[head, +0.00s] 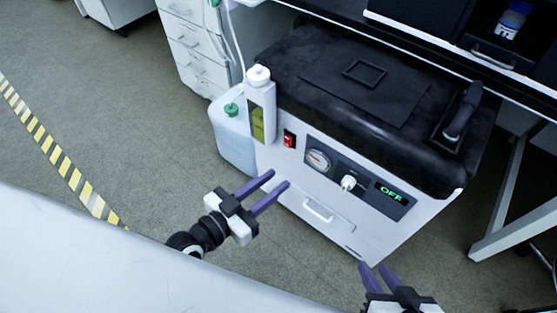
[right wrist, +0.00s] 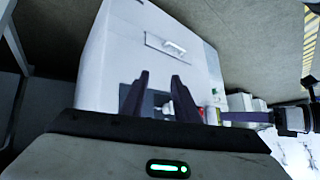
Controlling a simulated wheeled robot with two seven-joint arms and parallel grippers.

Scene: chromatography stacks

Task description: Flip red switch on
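The red switch (head: 289,139) is small and sits on the white front face of the machine (head: 330,222), left of a round gauge, in the head view. The machine's display (head: 391,195) reads OFF in green. My left gripper (head: 278,179) has purple fingers spread apart and empty. It is in front of the machine, below and left of the switch, and looks apart from it. My right gripper (head: 375,266) is at the bottom of the head view, its fingers apart and empty, in front of the machine's lower right. In the right wrist view its fingers (right wrist: 162,85) point toward the machine.
A bottle (head: 261,105) with a white cap is at the machine's left corner, beside a jug (head: 232,135) with a green cap. A front handle (head: 318,211) and a white knob (head: 348,183) stick out. A table leg (head: 505,205) stands at right. Floor is open at left.

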